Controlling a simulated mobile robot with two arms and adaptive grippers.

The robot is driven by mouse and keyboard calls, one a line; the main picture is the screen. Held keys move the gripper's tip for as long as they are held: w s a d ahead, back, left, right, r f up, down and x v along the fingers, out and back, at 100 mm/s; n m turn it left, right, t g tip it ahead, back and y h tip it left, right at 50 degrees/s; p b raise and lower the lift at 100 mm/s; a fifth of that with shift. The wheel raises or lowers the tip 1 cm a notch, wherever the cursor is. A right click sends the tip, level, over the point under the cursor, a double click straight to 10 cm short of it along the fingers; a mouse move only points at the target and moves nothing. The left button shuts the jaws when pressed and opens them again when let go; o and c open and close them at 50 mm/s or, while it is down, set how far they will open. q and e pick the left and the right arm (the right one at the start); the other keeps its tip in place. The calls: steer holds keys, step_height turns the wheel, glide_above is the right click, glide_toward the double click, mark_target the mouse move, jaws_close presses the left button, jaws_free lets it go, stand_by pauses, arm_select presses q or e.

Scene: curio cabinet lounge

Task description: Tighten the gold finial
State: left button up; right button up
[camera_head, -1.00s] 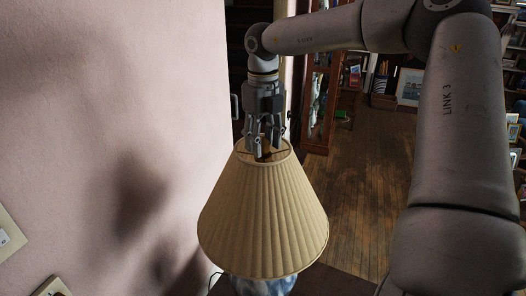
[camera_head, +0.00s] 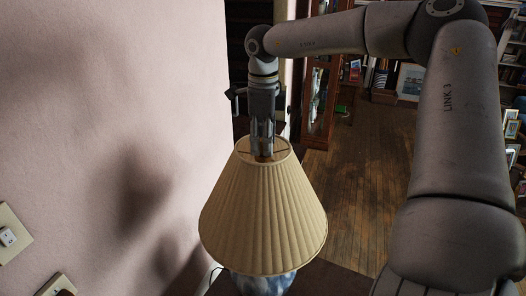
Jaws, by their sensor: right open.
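A lamp with a pleated cream shade (camera_head: 262,215) stands below my right gripper. Part of its blue-and-white base (camera_head: 262,284) shows under the shade. My right gripper (camera_head: 262,154) points straight down, with its fingertips at the shade's top opening. It is open, seen edge-on, so one finger largely covers the other. The gold finial cannot be made out; the gripper covers the middle of the opening. I cannot tell whether the fingers touch it. My left gripper is not in view.
A pink wall (camera_head: 110,120) stands close on the left, with a switch plate (camera_head: 9,234) low on it. The lamp stands on a dark surface (camera_head: 325,280). Wooden floor (camera_head: 365,185) lies open behind, with a glass-fronted cabinet (camera_head: 322,95) and shelves beyond.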

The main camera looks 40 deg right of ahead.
steer(key=n+p, duration=0.1)
steer(key=n, duration=0.4)
stand_by(0.4)
jaws_close()
steer(key=shift+f+m+b, duration=0.2)
steer(key=shift+m+b, duration=0.65)
steer(key=shift+m, duration=0.15)
steer(key=shift+m+b, duration=0.35)
steer(key=shift+m, duration=0.25)
steer(key=shift+r+m, duration=0.2)
steer(key=shift+m, duration=0.1)
steer(key=shift+f+m, duration=0.1)
steer(key=shift+m, duration=0.7)
